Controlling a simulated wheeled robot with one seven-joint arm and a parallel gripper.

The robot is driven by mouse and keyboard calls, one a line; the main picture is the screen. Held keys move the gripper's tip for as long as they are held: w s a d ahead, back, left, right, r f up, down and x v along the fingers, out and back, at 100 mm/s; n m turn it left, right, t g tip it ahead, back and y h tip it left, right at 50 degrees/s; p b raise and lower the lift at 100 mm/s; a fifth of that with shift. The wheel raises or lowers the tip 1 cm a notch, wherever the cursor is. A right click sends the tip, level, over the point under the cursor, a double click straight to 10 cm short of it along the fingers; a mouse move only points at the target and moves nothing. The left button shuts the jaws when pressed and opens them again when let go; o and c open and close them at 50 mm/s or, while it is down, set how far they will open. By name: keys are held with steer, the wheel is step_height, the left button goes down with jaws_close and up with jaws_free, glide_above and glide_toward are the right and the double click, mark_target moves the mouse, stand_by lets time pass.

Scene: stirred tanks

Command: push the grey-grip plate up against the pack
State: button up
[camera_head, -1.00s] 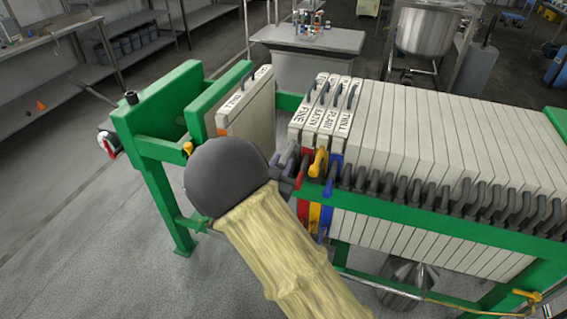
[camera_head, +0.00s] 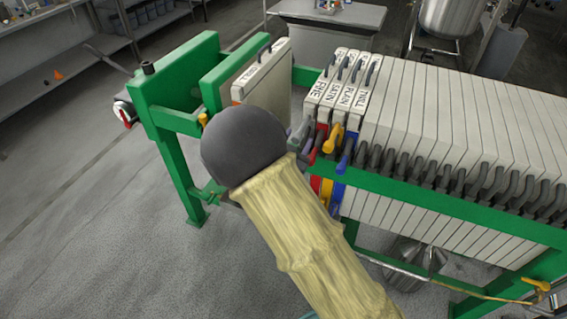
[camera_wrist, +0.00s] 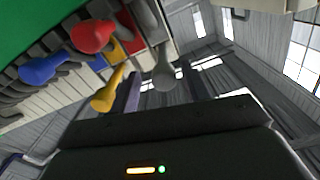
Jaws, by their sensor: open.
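The grey grip (camera_head: 298,135) sticks out at the left end of the row of coloured grips. In the wrist view the grey grip (camera_wrist: 165,72) shows between my two fingers. Its plate seems to be the one labelled FINE (camera_head: 320,90), at the left end of the pack (camera_head: 440,100); the body below is mostly hidden by my wrist. No clear gap shows there. My gripper (camera_wrist: 162,88) is open beside the grip; whether a finger touches it I cannot tell. Red (camera_head: 317,147), yellow (camera_head: 333,138) and blue (camera_head: 346,153) grips sit just to the right.
A lone plate (camera_head: 262,78) with an orange edge stands apart to the left, near the green press head (camera_head: 180,90). The green side rail (camera_head: 430,195) runs along the pack under dark handles. A grey bench (camera_head: 330,18) stands behind. Floor at lower left is clear.

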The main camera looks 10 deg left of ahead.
steer(key=b+v, duration=0.2)
steer(key=v, duration=1.4)
steer(key=shift+s+a, duration=0.15)
steer(key=shift+s, duration=0.05)
steer(key=w+d+r+n+g+y+p, duration=0.1)
steer(key=w+d+n+g+y+p, duration=0.1)
steer(key=w+d+g+y+p, duration=0.4)
steer(key=s+d+r+n+g+p, duration=0.1)
steer(key=s+d+g, duration=0.3)
steer(key=d, duration=0.5)
steer(key=s+d+r+n+g+h+p, duration=0.1)
steer(key=s+d+r+n+g+p, duration=0.1)
steer(key=s+d, duration=0.6)
step_height(320, 180, up, 2)
steer(key=d+g+p, duration=0.1)
steer(key=g, duration=0.1)
steer(key=shift+s+r+g, duration=0.25)
steer(key=shift+s+g, duration=0.1)
steer(key=shift+g, duration=0.05)
steer(key=shift+d, duration=0.15)
steer(key=shift+c, duration=0.5)
